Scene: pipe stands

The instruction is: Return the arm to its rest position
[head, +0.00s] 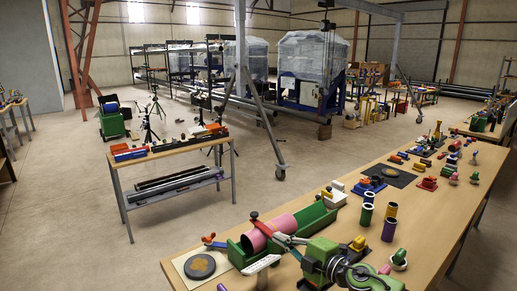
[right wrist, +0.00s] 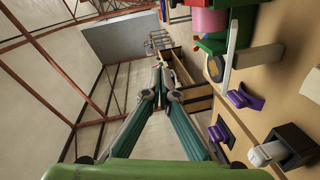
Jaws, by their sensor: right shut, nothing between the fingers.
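My right gripper (head: 274,236) is at the near end of the long workbench, at the bottom middle of the head view, its fingers over or in front of the pink pipe; the gap cannot be judged. In the right wrist view its two teal fingers (right wrist: 159,68) meet at the tips, with nothing between them. The pink pipe (head: 297,220) lies in a green stand (head: 318,217), and part of it shows in the right wrist view (right wrist: 208,20). My left gripper is not in view.
The workbench (head: 335,226) carries a round disc on a pale board (head: 201,266), upright tubes (head: 389,229), a black mat (head: 391,174) and several small clamps. Purple parts (right wrist: 245,100) and a black block (right wrist: 291,147) lie beside the gripper. Open floor (head: 80,235) lies left, with a second table (head: 165,152).

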